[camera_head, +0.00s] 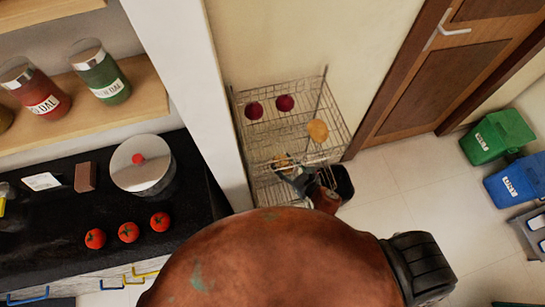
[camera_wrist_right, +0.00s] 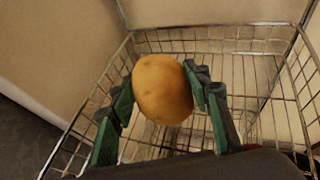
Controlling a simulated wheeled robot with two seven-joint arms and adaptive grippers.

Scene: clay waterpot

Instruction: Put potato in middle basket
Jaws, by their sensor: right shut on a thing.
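A tan potato (camera_wrist_right: 162,88) is held between the green-padded fingers of my right gripper (camera_wrist_right: 160,98) in the right wrist view, over a wire basket (camera_wrist_right: 235,52). In the head view my right gripper (camera_head: 289,172) is at the front of the wire rack (camera_head: 290,113), below the upper basket. The held potato (camera_head: 282,160) shows only partly there, behind wires. Whether it touches the basket floor, I cannot tell. A second potato (camera_head: 317,131) and two red onions (camera_head: 254,110) are in the upper basket. My left gripper is out of view.
A black bin (camera_head: 343,182) stands right of the rack, close to my right arm. The white wall edge (camera_head: 185,80) is on the rack's left. The dark counter (camera_head: 60,225) holds tomatoes (camera_head: 128,232) and a lidded pot (camera_head: 142,168). Green (camera_head: 497,137) and blue (camera_head: 517,183) bins stand far right.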

